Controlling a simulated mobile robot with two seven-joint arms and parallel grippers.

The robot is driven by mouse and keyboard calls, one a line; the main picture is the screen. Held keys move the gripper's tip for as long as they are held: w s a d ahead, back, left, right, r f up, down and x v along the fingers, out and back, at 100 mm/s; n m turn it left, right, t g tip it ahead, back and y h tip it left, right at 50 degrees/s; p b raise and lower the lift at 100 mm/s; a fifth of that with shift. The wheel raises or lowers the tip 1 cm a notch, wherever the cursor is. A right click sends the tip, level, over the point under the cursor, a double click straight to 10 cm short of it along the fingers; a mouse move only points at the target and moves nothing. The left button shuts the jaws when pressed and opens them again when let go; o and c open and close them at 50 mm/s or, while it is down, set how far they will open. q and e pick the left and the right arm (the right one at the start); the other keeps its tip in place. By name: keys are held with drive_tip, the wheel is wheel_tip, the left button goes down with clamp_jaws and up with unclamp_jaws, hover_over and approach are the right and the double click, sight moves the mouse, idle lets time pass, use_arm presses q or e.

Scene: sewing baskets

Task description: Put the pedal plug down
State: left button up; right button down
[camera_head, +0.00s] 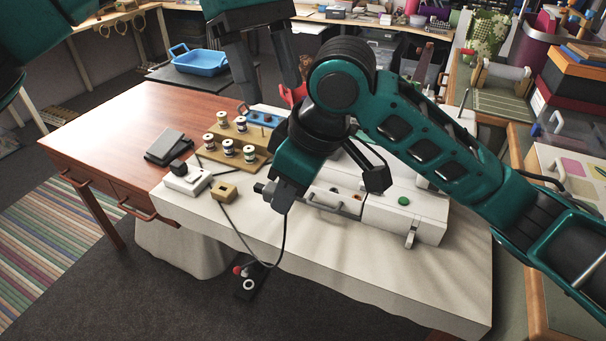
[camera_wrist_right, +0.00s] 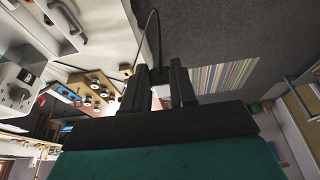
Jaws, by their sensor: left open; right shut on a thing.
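My right gripper (camera_head: 283,192) is shut on the pedal plug, in front of the white sewing machine (camera_head: 410,207) and above the cloth-covered table. The plug is mostly hidden by the fingers in both views. A thin black cable (camera_head: 284,236) hangs from the gripper in a loop. In the right wrist view the gripper (camera_wrist_right: 161,88) shows its two dark fingers, with the cable (camera_wrist_right: 156,22) curving near them. A small tan block (camera_head: 226,188) with a dark opening sits left of the gripper. My left gripper (camera_head: 273,95) is open behind the table, near a red object (camera_head: 296,95).
The brown tabletop (camera_head: 110,130) is mostly clear; a blue tray (camera_head: 199,62) is farther back.

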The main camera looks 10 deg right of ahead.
drive_tip(key=shift+w+a+f+n, duration=0.2)
drive_tip(key=shift+a+f+n, duration=0.05)
drive_tip(key=shift+f+n, duration=0.05)
use_arm(q)
drive_tip(key=n+t+h, duration=0.1)
drive_tip(key=n, duration=0.3)
approach(261, 186)
wheel_tip(261, 186, up, 4)
use_arm(e)
drive_tip(key=shift+a, duration=0.1)
use_arm(q)
drive_tip(key=a, duration=0.1)
drive_tip(key=shift+n+t, duration=0.3)
drive_tip(key=x, duration=1.2)
drive_tip(key=shift+a+f, duration=0.1)
drive_tip(key=shift+f, duration=0.25)
drive_tip(key=shift+c, duration=0.4)
